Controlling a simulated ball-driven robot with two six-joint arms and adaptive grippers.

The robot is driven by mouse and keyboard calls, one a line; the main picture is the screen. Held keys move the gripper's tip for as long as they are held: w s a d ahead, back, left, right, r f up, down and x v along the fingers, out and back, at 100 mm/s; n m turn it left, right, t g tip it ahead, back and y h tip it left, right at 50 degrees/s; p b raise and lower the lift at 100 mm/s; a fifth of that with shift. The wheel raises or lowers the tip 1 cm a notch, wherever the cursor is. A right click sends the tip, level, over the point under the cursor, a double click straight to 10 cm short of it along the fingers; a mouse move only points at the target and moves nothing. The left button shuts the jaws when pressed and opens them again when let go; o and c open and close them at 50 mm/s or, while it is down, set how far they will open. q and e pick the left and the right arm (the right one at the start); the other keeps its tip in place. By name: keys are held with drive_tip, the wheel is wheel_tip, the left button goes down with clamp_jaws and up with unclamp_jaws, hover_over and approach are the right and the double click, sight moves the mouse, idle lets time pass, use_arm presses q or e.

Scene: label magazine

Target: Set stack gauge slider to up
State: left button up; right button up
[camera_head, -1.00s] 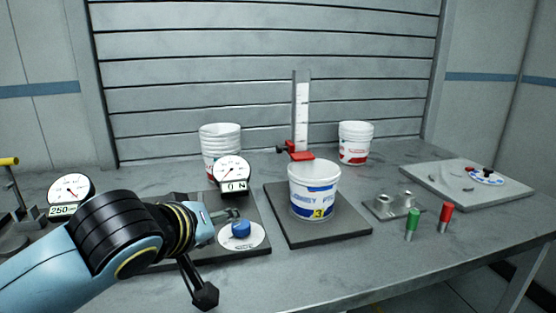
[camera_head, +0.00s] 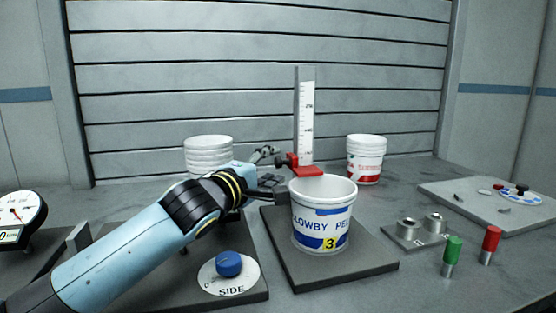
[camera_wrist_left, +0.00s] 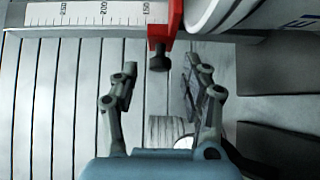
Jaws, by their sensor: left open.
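The stack gauge is an upright post with a white scale (camera_head: 306,115) behind the labelled bucket. Its red slider (camera_head: 306,171) sits low on the scale, with a dark knob (camera_head: 281,162) sticking out on its left. In the left wrist view the red slider (camera_wrist_left: 166,20) is at the top and its dark knob (camera_wrist_left: 159,62) points between my fingertips. My left gripper (camera_head: 275,174) is open, its fingers to either side of the knob; I cannot tell whether either touches it. The wrist view shows the open fingers (camera_wrist_left: 165,78) apart. My right gripper is not in view.
The bucket (camera_head: 322,228) stands on a dark plate (camera_head: 345,272) just in front of the gauge. White bucket stacks stand behind left (camera_head: 208,150) and right (camera_head: 366,160). A blue knob (camera_head: 229,263) lies below my left arm. Green (camera_head: 453,250) and red (camera_head: 491,240) cylinders stand at right.

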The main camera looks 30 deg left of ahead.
sight(276, 163)
use_arm(q)
drive_tip(key=shift+w+a, duration=0.1)
drive_tip(key=shift+w, duration=1.6)
drive_tip(key=c, duration=0.3)
clamp_jaws()
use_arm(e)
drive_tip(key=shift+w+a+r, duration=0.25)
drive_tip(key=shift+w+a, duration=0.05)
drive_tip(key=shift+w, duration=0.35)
